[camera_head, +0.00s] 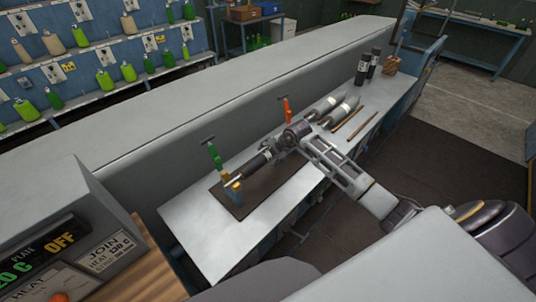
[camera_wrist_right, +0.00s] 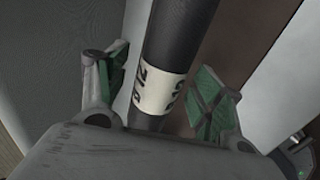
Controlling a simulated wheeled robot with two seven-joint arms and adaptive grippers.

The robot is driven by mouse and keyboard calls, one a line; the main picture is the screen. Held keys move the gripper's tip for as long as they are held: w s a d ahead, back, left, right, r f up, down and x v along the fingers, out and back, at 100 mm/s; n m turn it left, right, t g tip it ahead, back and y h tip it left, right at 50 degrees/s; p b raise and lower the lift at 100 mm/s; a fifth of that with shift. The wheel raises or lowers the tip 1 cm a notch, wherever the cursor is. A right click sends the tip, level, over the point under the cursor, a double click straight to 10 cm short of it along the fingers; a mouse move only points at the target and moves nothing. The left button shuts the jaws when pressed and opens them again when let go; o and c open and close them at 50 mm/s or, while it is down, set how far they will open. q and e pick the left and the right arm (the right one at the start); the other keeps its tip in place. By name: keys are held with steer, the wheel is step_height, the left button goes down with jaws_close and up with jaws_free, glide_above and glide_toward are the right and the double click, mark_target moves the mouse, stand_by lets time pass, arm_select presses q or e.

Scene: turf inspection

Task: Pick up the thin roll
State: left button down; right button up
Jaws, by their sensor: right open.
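A slim dark roll with a white printed label (camera_head: 254,163) lies above the dark mat (camera_head: 237,205) on the bench, its near end at a yellow-topped blue fixture (camera_head: 232,192). My right gripper (camera_head: 272,149) is over the roll's far part and partly hides it. In the right wrist view the roll (camera_wrist_right: 180,35) runs between the two spread green-padded fingers of my right gripper (camera_wrist_right: 158,88). The fingers stand apart from it on both sides, and the palm hides its lower end. My left gripper is not in view.
A green clamp-like tool (camera_head: 214,156) and an orange one (camera_head: 286,107) stand along the bench's back. Two grey rolls (camera_head: 324,105) and thin brown sticks (camera_head: 345,120) lie beyond my gripper. Dark cylinders (camera_head: 362,70) stand at the far end. The bench's near left corner is bare.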

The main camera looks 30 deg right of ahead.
stand_by(0.4)
jaws_close()
stand_by(0.4)
